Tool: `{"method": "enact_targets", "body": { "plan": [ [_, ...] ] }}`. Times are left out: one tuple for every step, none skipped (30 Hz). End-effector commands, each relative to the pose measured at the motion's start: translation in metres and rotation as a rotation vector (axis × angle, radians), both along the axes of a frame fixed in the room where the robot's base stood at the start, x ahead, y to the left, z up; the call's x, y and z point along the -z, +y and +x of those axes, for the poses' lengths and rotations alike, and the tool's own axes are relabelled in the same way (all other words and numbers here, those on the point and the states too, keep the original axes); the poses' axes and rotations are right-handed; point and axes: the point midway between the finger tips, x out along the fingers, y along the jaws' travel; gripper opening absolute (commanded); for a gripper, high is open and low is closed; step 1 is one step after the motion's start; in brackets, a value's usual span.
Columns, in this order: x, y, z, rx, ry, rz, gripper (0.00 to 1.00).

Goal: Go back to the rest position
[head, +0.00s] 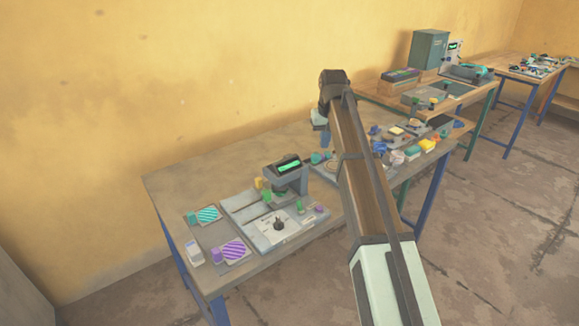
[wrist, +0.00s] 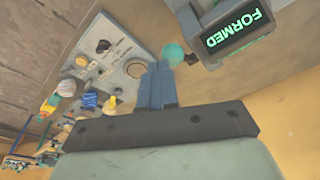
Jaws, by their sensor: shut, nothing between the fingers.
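My gripper (head: 325,145) hangs from the end of my arm above the back of the workbench (head: 175,178), just right of the press (head: 285,177) in the head view. In the wrist view, its two blue fingers (wrist: 158,68) are together with nothing between them. The press's screen (wrist: 238,30) reads "FORMED" in green there. The gripper looks apart from the press. A teal rounded part (wrist: 173,54) shows behind the fingertips; I cannot tell the gap between them.
A teal-striped plate (head: 208,215) and a purple-striped plate (head: 234,249) lie at the bench's left. A panel with a black knob (head: 279,224) lies before the press. Several small parts (head: 410,148) crowd the right end. The yellow wall (head: 150,80) stands behind.

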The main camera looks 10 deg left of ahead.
Motion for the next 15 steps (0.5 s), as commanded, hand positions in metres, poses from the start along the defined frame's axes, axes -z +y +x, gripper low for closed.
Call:
{"method": "enact_targets", "body": {
  "plan": [
    [0.0,0.0,0.0,0.0,0.0,0.0,0.0],
    [0.0,0.0,0.0,0.0,0.0,0.0,0.0],
    [0.0,0.0,0.0,0.0,0.0,0.0,0.0],
    [0.0,0.0,0.0,0.0,0.0,0.0,0.0],
    [0.001,0.0,0.0,0.0,0.0,0.0,0.0],
    [0.004,-0.001,-0.001,0.002,0.001,0.0,0.0],
    [0.007,-0.003,-0.002,0.003,0.002,-0.001,0.0],
    [0.012,-0.004,-0.003,0.005,0.004,-0.001,0.0],
    [0.02,-0.007,-0.006,0.009,0.007,-0.002,0.0],
    [0.029,-0.01,-0.008,0.012,0.01,-0.002,0.0],
    [0.039,-0.014,-0.011,0.017,0.015,-0.003,0.0],
    [0.052,-0.019,-0.015,0.023,0.019,-0.005,0.0],
    [0.065,-0.023,-0.018,0.028,0.024,-0.005,0.0],
    [0.077,-0.028,-0.022,0.034,0.028,-0.005,0.0],
    [0.094,-0.035,-0.028,0.044,0.034,-0.007,0.0]
  ]
}}
